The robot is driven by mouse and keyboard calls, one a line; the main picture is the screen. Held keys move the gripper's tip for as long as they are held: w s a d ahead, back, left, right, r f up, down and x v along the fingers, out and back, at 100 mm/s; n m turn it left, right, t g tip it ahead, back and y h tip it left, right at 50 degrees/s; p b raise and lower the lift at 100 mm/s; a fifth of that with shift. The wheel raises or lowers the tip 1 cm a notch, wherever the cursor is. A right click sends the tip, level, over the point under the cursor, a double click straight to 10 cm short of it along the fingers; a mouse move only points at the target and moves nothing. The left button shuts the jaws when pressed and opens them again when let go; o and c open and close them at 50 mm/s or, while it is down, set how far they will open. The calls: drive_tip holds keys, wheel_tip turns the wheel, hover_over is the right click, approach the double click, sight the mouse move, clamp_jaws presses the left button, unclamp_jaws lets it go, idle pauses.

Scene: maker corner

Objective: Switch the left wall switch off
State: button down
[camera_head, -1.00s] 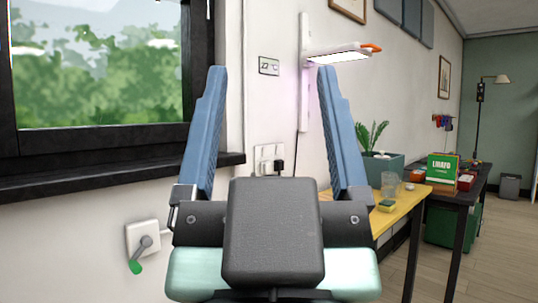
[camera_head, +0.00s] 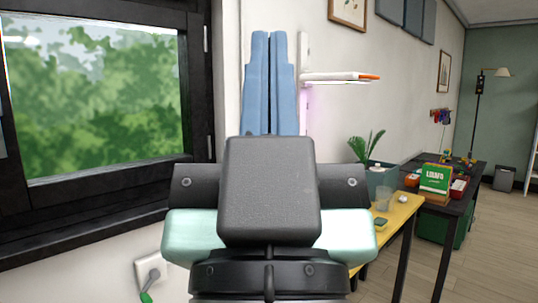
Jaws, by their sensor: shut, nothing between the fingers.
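My gripper (camera_head: 270,34) is in the middle of the view, with its two blue fingers shut together and pointing up, nothing between them. The white wall plates that look like switches or sockets are now hidden behind my gripper, so the left switch and its state cannot be seen. A white wall box (camera_head: 148,268) with a grey lever and a green grip (camera_head: 146,296) shows at the lower left. Its lever hangs down, and its lower end is cut by the picture edge. My gripper is apart from this box, up and to its right.
A dark-framed window (camera_head: 196,100) with a dark sill fills the left. A lit lamp (camera_head: 340,78) is mounted on the wall right of the fingers. A yellow table (camera_head: 402,212) with a plant and small items stands right, before a dark table.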

wheel_tip(320, 180, up, 15)
drive_tip(key=p, duration=1.2)
drive_tip(key=shift+p, duration=0.3)
